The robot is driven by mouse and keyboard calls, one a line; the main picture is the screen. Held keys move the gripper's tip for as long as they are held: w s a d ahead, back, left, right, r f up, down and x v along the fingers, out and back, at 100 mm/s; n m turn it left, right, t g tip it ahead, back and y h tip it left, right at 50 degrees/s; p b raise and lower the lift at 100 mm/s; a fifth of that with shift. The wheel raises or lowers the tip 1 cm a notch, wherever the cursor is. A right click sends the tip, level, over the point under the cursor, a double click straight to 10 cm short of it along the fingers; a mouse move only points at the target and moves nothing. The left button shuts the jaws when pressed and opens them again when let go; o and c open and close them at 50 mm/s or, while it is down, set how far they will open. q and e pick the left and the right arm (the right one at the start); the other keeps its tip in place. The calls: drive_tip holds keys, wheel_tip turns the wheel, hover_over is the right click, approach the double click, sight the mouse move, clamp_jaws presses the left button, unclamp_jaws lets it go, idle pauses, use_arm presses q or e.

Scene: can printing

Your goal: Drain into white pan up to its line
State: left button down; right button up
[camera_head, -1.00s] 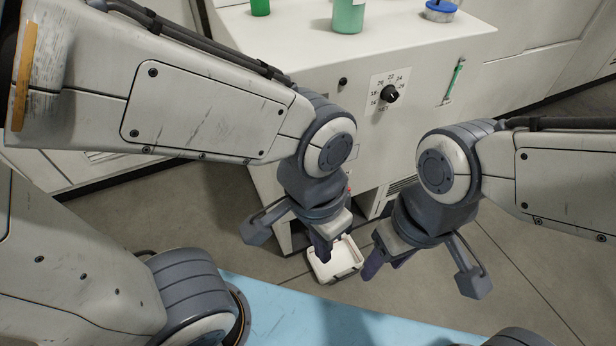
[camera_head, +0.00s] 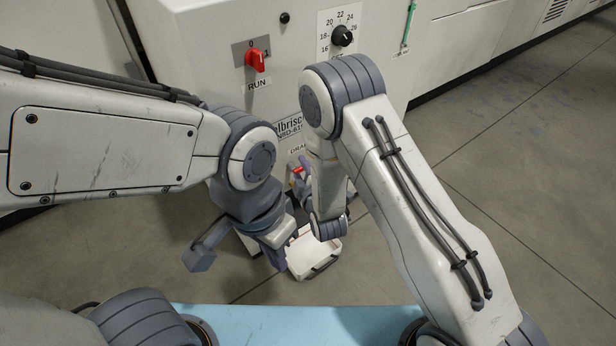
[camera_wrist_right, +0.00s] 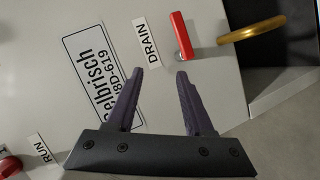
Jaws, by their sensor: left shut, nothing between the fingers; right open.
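The white pan (camera_head: 315,245) sits on the floor at the foot of the machine, with a dark handle on its near side. My forearm and left gripper hide part of it, and I cannot make out its line. The red drain handle (camera_wrist_right: 181,36) stands out from the panel beside the DRAIN label, with a brass spout (camera_wrist_right: 252,30) to its right. My right gripper (camera_wrist_right: 162,72) is open and empty just below the handle in the wrist view. My left gripper (camera_head: 275,256) is shut and empty, pointing down at the pan's left edge.
The white machine (camera_head: 205,60) carries a red RUN switch (camera_head: 256,60), a black dial (camera_head: 342,36) and a green sight gauge (camera_head: 408,28). Open grey floor (camera_head: 510,190) lies to the right. A light-blue surface (camera_head: 270,325) crosses the bottom.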

drive_tip(key=s+d+f+n+t+b, duration=0.1)
drive_tip(key=d+f+n+t+b, duration=0.2)
drive_tip(key=f, duration=0.4)
drive_tip(key=shift+n+t, duration=0.3)
drive_tip(key=b+x, duration=0.1)
drive_tip(key=x, duration=0.2)
drive_tip(key=b+x, duration=0.1)
drive_tip(key=x, duration=0.2)
drive_tip(key=b+x, duration=0.1)
drive_tip(key=x, duration=0.2)
drive_tip(key=shift+w+d+r, duration=0.15)
drive_tip(key=shift+w+d, duration=0.1)
drive_tip(key=shift+d, duration=0.1)
use_arm(q)
wheel_tip(320, 180, down, 8)
drive_tip(key=shift+r, duration=0.1)
use_arm(e)
clamp_jaws()
